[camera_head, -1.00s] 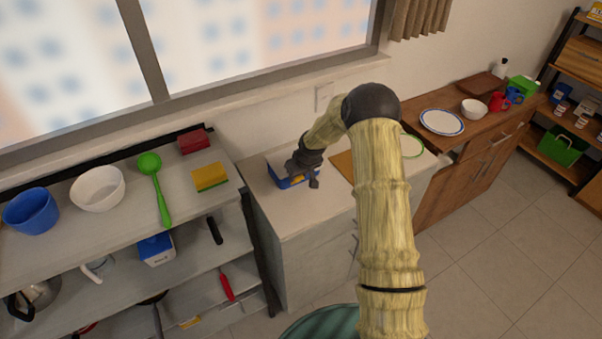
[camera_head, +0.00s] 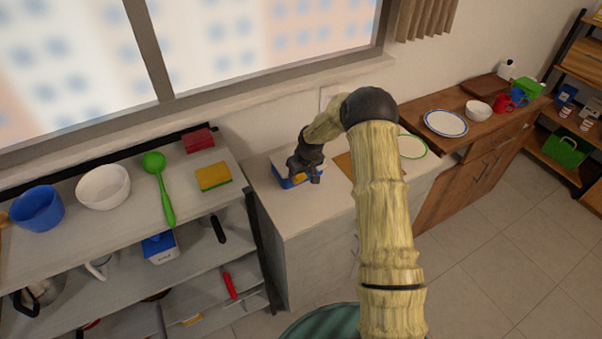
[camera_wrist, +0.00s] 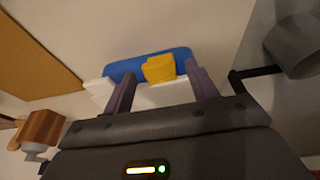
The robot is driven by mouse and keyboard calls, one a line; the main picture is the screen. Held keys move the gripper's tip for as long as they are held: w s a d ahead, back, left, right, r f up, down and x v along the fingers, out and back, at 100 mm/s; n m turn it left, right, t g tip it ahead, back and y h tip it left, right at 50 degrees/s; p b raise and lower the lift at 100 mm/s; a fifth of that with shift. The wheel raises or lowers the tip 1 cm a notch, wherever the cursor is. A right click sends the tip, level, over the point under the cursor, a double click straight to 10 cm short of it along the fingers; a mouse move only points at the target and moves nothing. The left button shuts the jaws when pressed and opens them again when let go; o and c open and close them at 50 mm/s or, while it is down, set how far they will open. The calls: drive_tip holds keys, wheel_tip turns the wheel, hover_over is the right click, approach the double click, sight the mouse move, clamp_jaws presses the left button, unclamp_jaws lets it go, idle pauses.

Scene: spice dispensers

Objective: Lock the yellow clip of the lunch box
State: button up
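The lunch box (camera_head: 283,183), blue and white, sits on the pale counter, partly hidden by my gripper (camera_head: 305,179) in the head view. In the wrist view, its blue lid (camera_wrist: 123,69) and white body are in front of my gripper (camera_wrist: 165,82). The yellow clip (camera_wrist: 159,68) sticks out on the near side, between my two fingers as seen from the wrist. My gripper is open, with a wide gap between the fingers and nothing held. Whether a finger touches the box is unclear.
A brown board (camera_head: 345,163) lies right of the box, partly behind my arm. A green-rimmed plate (camera_head: 411,147) is beyond it. The shelf unit at left holds a yellow sponge (camera_head: 213,177) and a green ladle (camera_head: 160,185). A grey cylindrical object (camera_wrist: 293,45) shows in the wrist view.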

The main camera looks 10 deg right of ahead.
drive_tip(key=shift+r, duration=0.15)
drive_tip(key=b+v, duration=0.4)
drive_tip(key=v, duration=1.3)
drive_tip(key=shift+s+r, duration=0.1)
drive_tip(key=s+m+h, duration=0.1)
drive_tip(key=s+m, duration=0.2)
drive_tip(key=s, duration=2.5)
drive_tip(key=shift+s+a+m+g, duration=0.25)
drive_tip(key=shift+a+m+g, duration=0.05)
drive_tip(key=shift+a+m, duration=0.1)
